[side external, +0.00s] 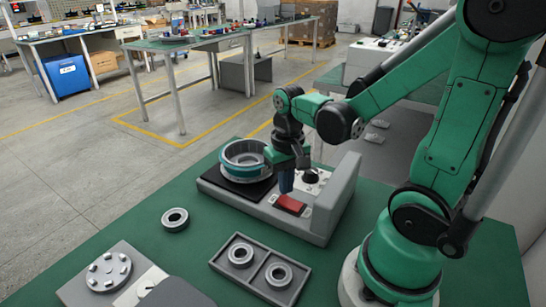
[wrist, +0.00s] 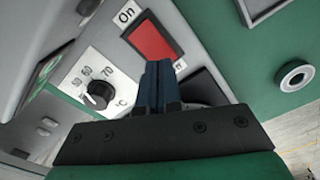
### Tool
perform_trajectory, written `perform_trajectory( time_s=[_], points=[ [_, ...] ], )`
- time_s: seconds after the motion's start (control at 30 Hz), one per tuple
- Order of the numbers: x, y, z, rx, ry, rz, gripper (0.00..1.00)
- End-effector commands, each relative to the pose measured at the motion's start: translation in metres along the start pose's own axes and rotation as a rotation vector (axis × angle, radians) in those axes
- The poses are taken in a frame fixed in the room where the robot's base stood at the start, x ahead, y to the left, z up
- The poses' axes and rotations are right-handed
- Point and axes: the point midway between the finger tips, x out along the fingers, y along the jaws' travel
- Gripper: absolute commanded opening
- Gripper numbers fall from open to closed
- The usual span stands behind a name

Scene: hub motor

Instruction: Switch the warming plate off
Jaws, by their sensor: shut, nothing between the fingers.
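The warming plate (side external: 322,226) is a grey unit with a black square top at its left and a control panel at its right. Its red rocker switch (side external: 290,204) also shows in the wrist view (wrist: 153,40), with an "On" label at one end and a mostly hidden label at the other. I cannot tell which way the rocker is tipped. A dial (wrist: 97,95) with temperature marks sits beside it. My gripper (side external: 286,190) is shut and empty, pointing down over the panel; its fingertips (wrist: 159,66) are at the switch's end away from "On". Contact is unclear.
A teal-banded round housing (side external: 243,160) stands on the black top. A loose ring (side external: 175,219) lies on the green table, left of the unit. A tray (side external: 243,285) with two rings stands in front. A grey pegged plate (side external: 78,293) is at lower left.

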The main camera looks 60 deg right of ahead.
Motion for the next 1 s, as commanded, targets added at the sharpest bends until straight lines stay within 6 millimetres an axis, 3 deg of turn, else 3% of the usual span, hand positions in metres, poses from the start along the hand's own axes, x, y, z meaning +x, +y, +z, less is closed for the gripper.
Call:
perform_trajectory(
  time_s=[1.0],
  points=[
    [0.015, 0.0, 0.0, 0.0, 0.0, 0.0, 0.0]
  ],
)
